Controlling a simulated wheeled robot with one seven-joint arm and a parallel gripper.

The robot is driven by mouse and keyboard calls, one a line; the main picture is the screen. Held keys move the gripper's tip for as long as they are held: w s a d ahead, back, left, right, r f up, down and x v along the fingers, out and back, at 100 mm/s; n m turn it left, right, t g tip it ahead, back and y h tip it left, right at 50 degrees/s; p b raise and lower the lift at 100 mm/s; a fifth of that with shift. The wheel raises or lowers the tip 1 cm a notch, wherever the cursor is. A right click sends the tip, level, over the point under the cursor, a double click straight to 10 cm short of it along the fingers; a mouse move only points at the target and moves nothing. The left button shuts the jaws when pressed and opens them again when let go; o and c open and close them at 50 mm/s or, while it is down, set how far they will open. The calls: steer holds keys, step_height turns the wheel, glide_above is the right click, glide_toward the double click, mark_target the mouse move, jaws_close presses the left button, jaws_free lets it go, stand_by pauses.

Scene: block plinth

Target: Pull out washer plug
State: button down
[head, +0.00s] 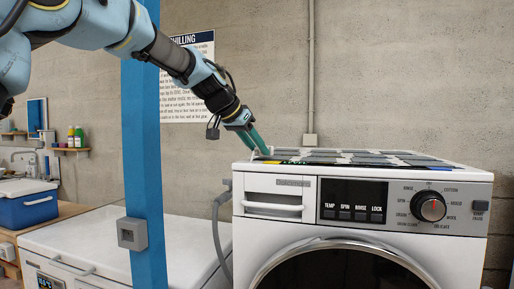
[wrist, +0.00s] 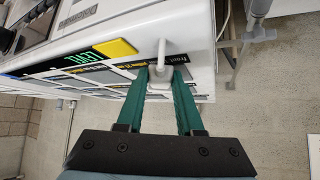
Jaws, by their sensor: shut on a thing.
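The white washer (head: 362,230) stands at the right with dark and pale panels on its top. My gripper (head: 258,150) reaches down to the top's left edge. In the wrist view my gripper (wrist: 161,76) has its two green fingers closed on a small white plug (wrist: 160,75), one fingertip at each side.
A blue post (head: 143,130) with a grey socket box (head: 132,234) stands left of the washer. A white appliance (head: 90,245) is behind it. A grey hose (head: 219,225) runs down the washer's left side. A wall box (head: 310,140) with conduit is behind. The air above the washer is clear.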

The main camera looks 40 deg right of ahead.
steer(key=shift+f+b, duration=0.45)
steer(key=shift+c, duration=2.3)
jaws_free()
steer(key=w+b+v, duration=0.1)
steer(key=b+v, duration=0.2)
steer(key=v, duration=0.8)
steer(key=w+a+f+n+t+y, duration=0.1)
steer(key=w+a+f+n+y, duration=0.3)
steer(key=a+f, duration=0.7)
steer(key=w+a+f+n+t+y, duration=0.1)
steer(key=w+a+f+n, duration=0.4)
steer(key=a+f, duration=0.55)
steer(key=s+a+f+n+y, duration=0.1)
steer(key=s+a+f+n, duration=0.1)
steer(key=a+f, duration=0.4)
steer(key=s+a+f+n+y, duration=0.1)
steer(key=s+a+f, duration=0.4)
steer(key=a, duration=0.5)
steer(key=s+a+f+n+g+y, duration=0.1)
steer(key=s+a+f+n+y, duration=0.1)
steer(key=a+f, duration=0.5)
steer(key=shift+s+a+f+n, duration=0.4)
steer(key=shift+s+a+n, duration=0.55)
steer(key=shift+s, duration=0.2)
